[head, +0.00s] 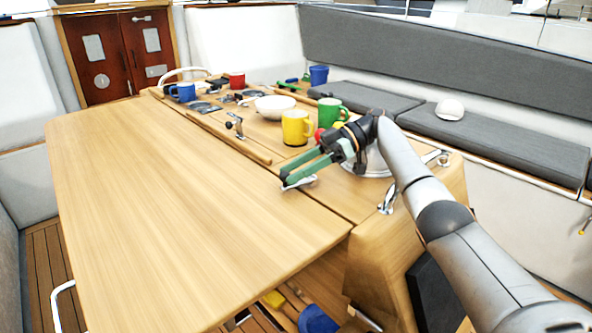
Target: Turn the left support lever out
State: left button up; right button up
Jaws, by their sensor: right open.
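My right gripper (288,178) reaches in from the right over the wooden table. Its green fingers are apart, with nothing visible between them. Its tips are at a small metal fitting (303,182) near the seam of the left table leaf; the fingers partly hide it and I cannot tell whether they touch. Another metal lever with a dark knob (235,125) stands farther back along the same seam. I cannot tell for sure which of these is the left support lever. My left gripper is not in view.
The left table leaf (180,210) is raised and bare. On the middle section stand a yellow mug (296,128), a green mug (331,113), a white bowl (275,107), a blue mug (183,92) and a red mug (237,80). A grey-cushioned bench (500,150) runs along the right.

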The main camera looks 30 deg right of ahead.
jog(key=shift+r, duration=0.1)
jog(key=shift+r, duration=0.35)
notch_tip(320, 180, up, 2)
jog(key=shift+r, duration=0.25)
jog(key=s+a+r+b, duration=0.1)
jog(key=s+a+r, duration=0.5)
jog(key=s+r, duration=0.3)
jog(key=shift+s+a+r, duration=0.3)
jog(key=shift+s+a, duration=0.1)
jog(key=shift+s, duration=1.3)
